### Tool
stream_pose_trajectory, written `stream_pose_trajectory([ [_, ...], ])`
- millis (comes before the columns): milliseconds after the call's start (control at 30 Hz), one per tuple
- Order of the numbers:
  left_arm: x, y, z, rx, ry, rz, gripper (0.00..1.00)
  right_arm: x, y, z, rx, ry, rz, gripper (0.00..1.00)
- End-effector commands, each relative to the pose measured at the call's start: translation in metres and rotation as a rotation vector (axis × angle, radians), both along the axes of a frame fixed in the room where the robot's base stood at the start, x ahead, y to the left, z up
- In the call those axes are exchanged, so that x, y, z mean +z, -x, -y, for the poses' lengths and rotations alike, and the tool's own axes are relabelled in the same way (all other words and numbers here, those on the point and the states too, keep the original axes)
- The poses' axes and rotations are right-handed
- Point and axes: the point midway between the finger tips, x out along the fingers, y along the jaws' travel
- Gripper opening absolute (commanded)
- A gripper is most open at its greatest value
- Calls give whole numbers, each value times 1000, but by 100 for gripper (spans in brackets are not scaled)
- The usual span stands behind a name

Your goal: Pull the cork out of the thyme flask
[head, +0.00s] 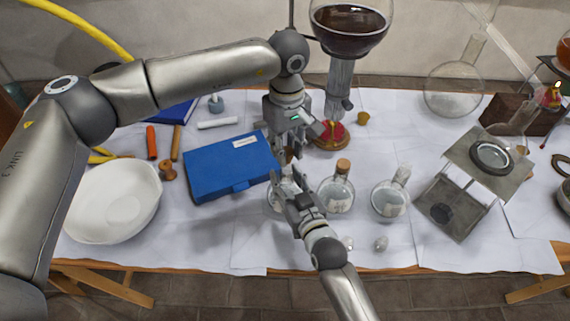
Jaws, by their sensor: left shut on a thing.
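Several round clear flasks stand in a row on the papered table. One flask (276,202) is largely hidden behind my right gripper (280,187), whose fingers are at its upper part; I cannot tell whether they are closed on it. My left gripper (291,152) points down just above that flask and is shut on a small brown cork, mostly hidden between its fingers. I cannot tell whether the cork still sits in the neck. A second flask (337,196) to the right is corked. A third flask (388,200) has a pale stopper or neck. Flask labels are unreadable.
A blue box (228,170) lies left of the grippers, and a white bowl (112,202) is farther left. A large flask of dark liquid (350,28) stands behind. A metal stand (452,207) is at the right. Small glass stoppers (381,244) lie near the front edge.

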Motion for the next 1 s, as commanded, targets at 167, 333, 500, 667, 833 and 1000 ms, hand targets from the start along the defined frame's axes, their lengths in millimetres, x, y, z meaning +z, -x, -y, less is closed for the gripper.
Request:
stream_pose_trajectory([
  [167,-1,0,0,0,0,0,0,-12,3,1,2,11,-25,64],
  [333,-1,0,0,0,0,0,0,-9,2,0,2,9,-20,66],
  [500,-1,0,0,0,0,0,0,-9,3,1,2,8,-19,66],
  [667,0,0,0,0,0,0,0,-7,13,5,2,7,-19,66],
  [833,0,0,0,0,0,0,0,-4,40,16,2,7,-19,66],
  [1000,0,0,0,0,0,0,0,1,71,29,2,8,-20,66],
])
